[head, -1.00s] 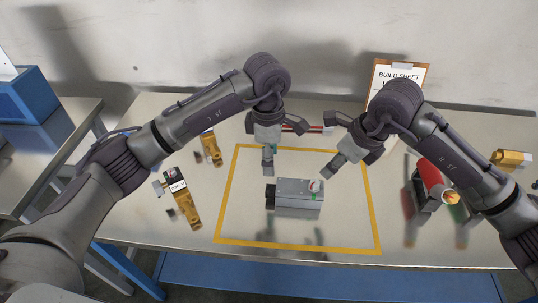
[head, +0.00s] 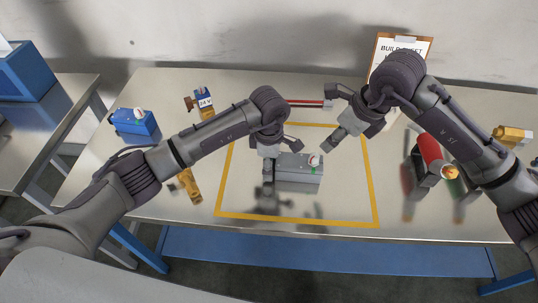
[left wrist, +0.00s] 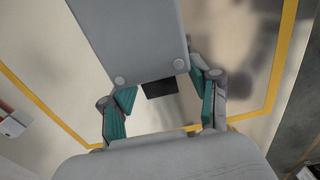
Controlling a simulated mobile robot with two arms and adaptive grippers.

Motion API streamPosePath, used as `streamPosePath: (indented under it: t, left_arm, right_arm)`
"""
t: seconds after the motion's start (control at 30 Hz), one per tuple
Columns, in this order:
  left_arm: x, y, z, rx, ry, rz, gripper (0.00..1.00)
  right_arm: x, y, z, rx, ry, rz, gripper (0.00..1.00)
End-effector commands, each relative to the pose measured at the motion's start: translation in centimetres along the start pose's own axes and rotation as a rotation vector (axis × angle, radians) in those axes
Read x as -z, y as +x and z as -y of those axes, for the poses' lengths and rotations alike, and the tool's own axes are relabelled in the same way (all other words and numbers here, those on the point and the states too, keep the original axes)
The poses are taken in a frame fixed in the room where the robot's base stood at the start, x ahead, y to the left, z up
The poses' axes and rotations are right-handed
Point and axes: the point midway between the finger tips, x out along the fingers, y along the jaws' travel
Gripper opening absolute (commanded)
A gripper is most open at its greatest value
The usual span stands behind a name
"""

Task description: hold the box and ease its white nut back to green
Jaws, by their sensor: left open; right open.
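The grey box (head: 298,180) lies inside the yellow outline on the table. Its white nut (head: 314,160) is on top near the right end, with red and green marks close by; the nut's exact setting is too small to read. My left gripper (head: 280,158) is open at the box's left end. In the left wrist view its teal-padded fingers (left wrist: 165,106) stand apart on either side of the box's end (left wrist: 130,40), which has a black block on it; gaps show on both sides. My right gripper (head: 333,117) is open and empty, above and behind the box's right end.
A blue box (head: 135,123) and yellow units (head: 205,105) (head: 188,186) stand at the left. A red cylinder (head: 429,149) and another yellow unit (head: 512,135) are at the right. A red bar (head: 305,104) and clipboard (head: 400,50) are behind. The outline's front is clear.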

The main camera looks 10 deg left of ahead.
Motion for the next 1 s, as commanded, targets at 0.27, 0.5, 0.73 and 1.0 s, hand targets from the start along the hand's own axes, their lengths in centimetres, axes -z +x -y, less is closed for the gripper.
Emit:
streamPosePath:
  t: [0.27, 0.5, 0.73, 1.0]
  left_arm:
    - [0.01, 0.33, -0.03, -0.001, -0.001, 0.000, 0.61]
    - [0.01, 0.31, -0.03, -0.001, 0.000, 0.000, 0.31]
    - [0.01, 0.29, -0.03, -0.001, 0.000, 0.000, 0.00]
    - [0.02, 0.28, -0.04, -0.001, -0.001, 0.000, 0.00]
  right_arm:
    - [0.00, 0.00, 0.00, 0.000, 0.000, 0.000, 0.42]
    - [0.00, 0.00, 0.00, 0.000, 0.000, 0.000, 0.42]
    - [0.00, 0.00, 0.00, 0.000, 0.000, 0.000, 0.42]
    - [0.00, 0.00, 0.00, 0.000, 0.000, 0.000, 0.42]
